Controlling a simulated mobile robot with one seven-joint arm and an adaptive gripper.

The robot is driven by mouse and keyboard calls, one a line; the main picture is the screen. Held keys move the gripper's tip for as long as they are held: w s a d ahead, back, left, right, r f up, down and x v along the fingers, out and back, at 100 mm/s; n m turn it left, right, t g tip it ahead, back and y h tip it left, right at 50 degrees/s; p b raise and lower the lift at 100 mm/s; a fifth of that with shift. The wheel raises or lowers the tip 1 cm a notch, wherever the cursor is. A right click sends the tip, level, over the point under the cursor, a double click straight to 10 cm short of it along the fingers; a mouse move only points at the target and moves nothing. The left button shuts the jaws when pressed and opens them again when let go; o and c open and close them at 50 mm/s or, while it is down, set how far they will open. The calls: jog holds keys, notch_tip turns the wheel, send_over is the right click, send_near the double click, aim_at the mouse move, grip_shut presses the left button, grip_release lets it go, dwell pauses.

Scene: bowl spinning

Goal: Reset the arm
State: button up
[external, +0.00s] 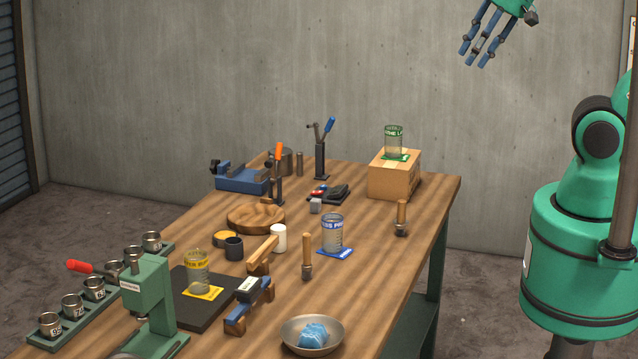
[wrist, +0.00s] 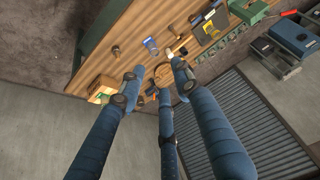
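My gripper (external: 474,57) hangs high at the top right of the external view, above and well apart from the wooden table (external: 384,278). Its three blue fingers point downward and to the left. In the wrist view its fingers (wrist: 158,82) are spread apart with nothing between them, so it is open and empty. A metal bowl (external: 287,335) with a crumpled blue thing (external: 313,335) in it sits at the table's near edge. No object touches the gripper.
On the table stand a cardboard box (external: 393,180) with a green-labelled glass (external: 394,142), a blue-labelled glass (external: 332,232), a yellow-labelled glass (external: 197,270), a green press (external: 150,290) and a round wooden board (external: 240,217). The air around my gripper is clear.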

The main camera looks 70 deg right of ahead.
notch_tip(320, 180, down, 17)
jog(key=b, duration=1.6)
jog(key=shift+b, duration=0.35)
jog(key=shift+f, duration=0.15)
